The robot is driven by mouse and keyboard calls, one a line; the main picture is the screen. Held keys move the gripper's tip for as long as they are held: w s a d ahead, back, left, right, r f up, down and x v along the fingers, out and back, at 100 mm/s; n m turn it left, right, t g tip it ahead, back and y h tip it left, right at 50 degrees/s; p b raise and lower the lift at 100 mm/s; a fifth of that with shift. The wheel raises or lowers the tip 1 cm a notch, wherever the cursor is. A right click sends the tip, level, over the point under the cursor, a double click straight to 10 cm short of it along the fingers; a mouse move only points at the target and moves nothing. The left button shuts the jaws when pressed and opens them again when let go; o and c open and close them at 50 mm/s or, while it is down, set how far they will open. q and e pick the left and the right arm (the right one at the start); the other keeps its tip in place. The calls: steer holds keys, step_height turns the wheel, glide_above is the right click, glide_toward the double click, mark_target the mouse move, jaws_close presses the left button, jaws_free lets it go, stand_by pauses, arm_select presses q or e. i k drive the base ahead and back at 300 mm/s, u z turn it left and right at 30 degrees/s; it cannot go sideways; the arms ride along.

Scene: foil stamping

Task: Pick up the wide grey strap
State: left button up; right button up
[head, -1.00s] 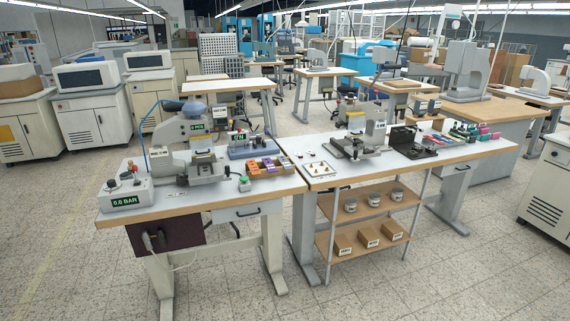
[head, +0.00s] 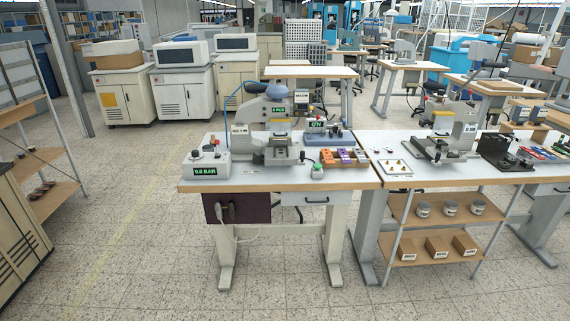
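I cannot make out a wide grey strap in the head view; at this distance the small items on the benches are too small to tell apart. The left bench (head: 240,186) carries a grey stamping press (head: 276,122) with a green display. Small orange and purple pieces (head: 343,157) lie at its right side. The right bench (head: 406,181) carries a grey fixture (head: 440,147) and red and blue pieces (head: 541,152) at its far right. Neither of my grippers is in view.
A control box (head: 208,167) reading 0.0 BAR stands at the left bench's left end. A shelf (head: 440,211) under the right bench holds tins and cartons. A shelf rack (head: 38,150) and a cabinet (head: 18,235) stand at left. The tiled floor (head: 130,245) in front is clear.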

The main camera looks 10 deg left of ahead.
mark_target(360, 154)
steer(key=z, duration=0.95)
steer(key=i, duration=1.65)
steer(key=z, duration=0.45)
